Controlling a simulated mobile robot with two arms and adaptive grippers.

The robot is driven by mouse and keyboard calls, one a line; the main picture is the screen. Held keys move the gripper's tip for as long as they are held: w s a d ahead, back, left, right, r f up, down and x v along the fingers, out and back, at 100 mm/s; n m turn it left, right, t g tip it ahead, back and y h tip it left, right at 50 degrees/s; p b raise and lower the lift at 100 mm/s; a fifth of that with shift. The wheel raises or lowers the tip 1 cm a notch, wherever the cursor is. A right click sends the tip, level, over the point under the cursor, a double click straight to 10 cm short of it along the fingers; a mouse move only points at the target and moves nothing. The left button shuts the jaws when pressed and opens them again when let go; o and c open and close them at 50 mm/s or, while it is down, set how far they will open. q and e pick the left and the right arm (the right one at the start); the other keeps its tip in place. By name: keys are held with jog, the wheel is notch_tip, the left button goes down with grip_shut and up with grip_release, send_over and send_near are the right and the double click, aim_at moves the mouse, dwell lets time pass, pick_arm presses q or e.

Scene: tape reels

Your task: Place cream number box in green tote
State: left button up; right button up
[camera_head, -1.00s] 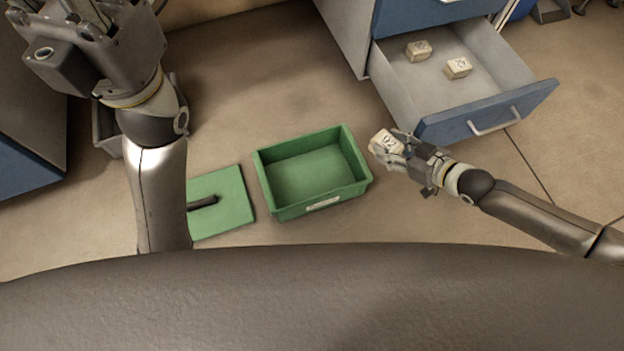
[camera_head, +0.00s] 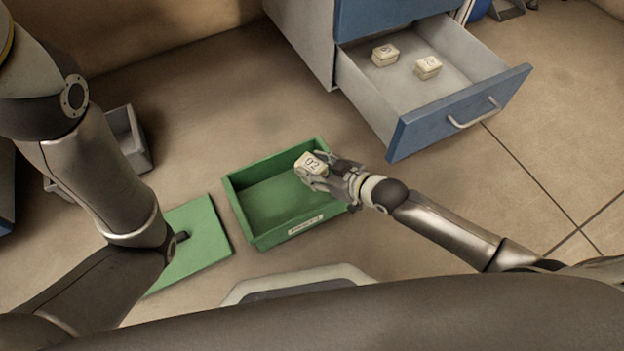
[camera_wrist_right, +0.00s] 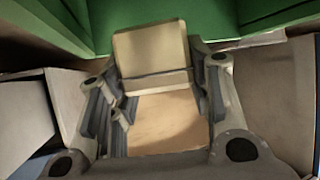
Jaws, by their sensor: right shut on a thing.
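The cream number box (camera_head: 311,164), marked 92, is held in my right gripper (camera_head: 322,174) above the right side of the green tote (camera_head: 262,232). In the right wrist view the box (camera_wrist_right: 152,52) sits between the two fingers of the gripper (camera_wrist_right: 158,90), with the green tote wall (camera_wrist_right: 190,18) beyond it. The tote is open and looks empty; the box and gripper hide part of its right end. My left arm shows at the left, but its gripper is out of the frame.
The green lid (camera_head: 207,243) lies on the floor left of the tote. An open drawer (camera_head: 398,98) at the upper right holds two cream boxes, one (camera_head: 385,55) and another (camera_head: 428,67). A grey bin (camera_head: 129,140) stands at the left.

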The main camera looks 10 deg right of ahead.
jog(key=shift+w+a+f+b, duration=0.1)
jog(key=shift+a+f+b, duration=0.2)
jog(key=shift+f, duration=0.1)
notch_tip(320, 180, down, 3)
jog(key=shift+a+f+b, duration=0.1)
jog(key=shift+a+b, duration=0.05)
jog(key=shift+b, duration=1.05)
jog(key=shift+f, duration=0.65)
jog(key=o, duration=0.8)
jog(key=shift+c, duration=0.2)
jog(key=shift+r, duration=0.1)
